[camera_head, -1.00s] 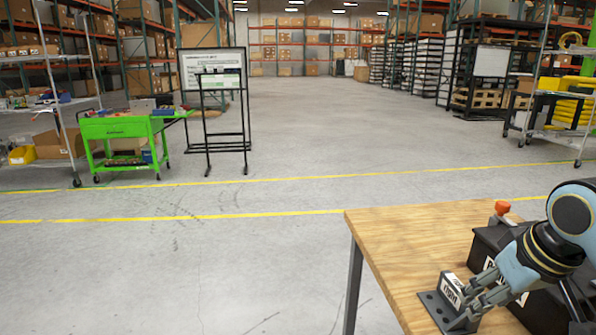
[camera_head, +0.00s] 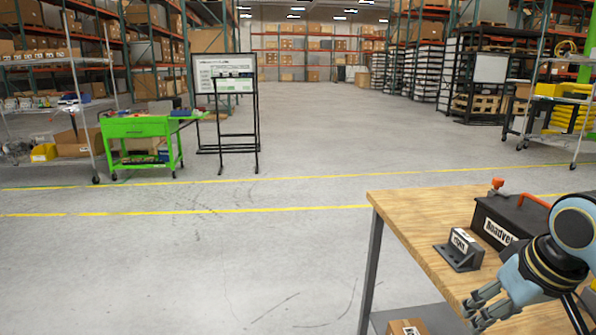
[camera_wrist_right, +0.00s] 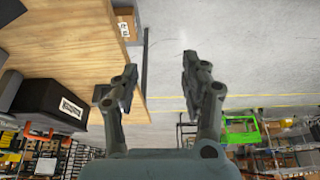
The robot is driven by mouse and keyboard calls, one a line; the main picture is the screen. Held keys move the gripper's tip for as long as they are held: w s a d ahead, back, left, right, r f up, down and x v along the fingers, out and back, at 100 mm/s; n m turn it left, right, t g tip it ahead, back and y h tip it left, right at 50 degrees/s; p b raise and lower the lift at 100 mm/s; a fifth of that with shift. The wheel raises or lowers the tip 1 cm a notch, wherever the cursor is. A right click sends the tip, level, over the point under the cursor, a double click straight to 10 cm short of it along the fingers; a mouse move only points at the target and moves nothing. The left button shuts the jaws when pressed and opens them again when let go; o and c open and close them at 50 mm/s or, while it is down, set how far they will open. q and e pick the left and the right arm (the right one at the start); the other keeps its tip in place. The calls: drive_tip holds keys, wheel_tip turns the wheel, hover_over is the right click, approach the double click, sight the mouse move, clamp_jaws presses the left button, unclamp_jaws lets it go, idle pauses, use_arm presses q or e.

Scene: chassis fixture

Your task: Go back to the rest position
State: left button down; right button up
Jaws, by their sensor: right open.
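My right gripper (camera_head: 477,309) is at the lower right of the head view, over the front left edge of the wooden table (camera_head: 418,215). In the right wrist view its two fingers (camera_wrist_right: 152,75) are spread apart with nothing between them. The dark grey fixture (camera_head: 459,255) with a white label stands on the table, apart from the gripper and beyond it. My left gripper is not in view.
A black toolbox (camera_head: 500,222) with an orange handle stands on the table behind the fixture. A cardboard box (camera_head: 408,327) sits below the tabletop. A green cart (camera_head: 140,138) and a board on a stand (camera_head: 236,100) are far off at left. The floor between is clear.

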drive_tip(key=s+f+m+g+b, duration=0.1)
drive_tip(key=s+f+g+b, duration=0.15)
drive_tip(key=s+f, duration=0.65)
drive_tip(key=s+f+g+b, duration=0.1)
drive_tip(key=s+f+b, duration=0.15)
drive_tip(key=f, duration=1.25)
drive_tip(key=s+f+m+g+b, duration=0.1)
drive_tip(key=s+f+b, duration=0.3)
drive_tip(key=f, duration=0.8)
use_arm(q)
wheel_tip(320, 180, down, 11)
drive_tip(key=b, duration=0.2)
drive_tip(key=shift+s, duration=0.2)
use_arm(e)
drive_tip(key=s+f, duration=0.9)
drive_tip(key=s, duration=0.3)
drive_tip(key=s+f+n+h, duration=0.1)
drive_tip(key=s+f, duration=0.9)
drive_tip(key=s, duration=0.3)
drive_tip(key=shift+s+f+n+t, duration=0.2)
drive_tip(key=shift+s+n+t, duration=0.1)
drive_tip(key=shift+t, duration=0.15)
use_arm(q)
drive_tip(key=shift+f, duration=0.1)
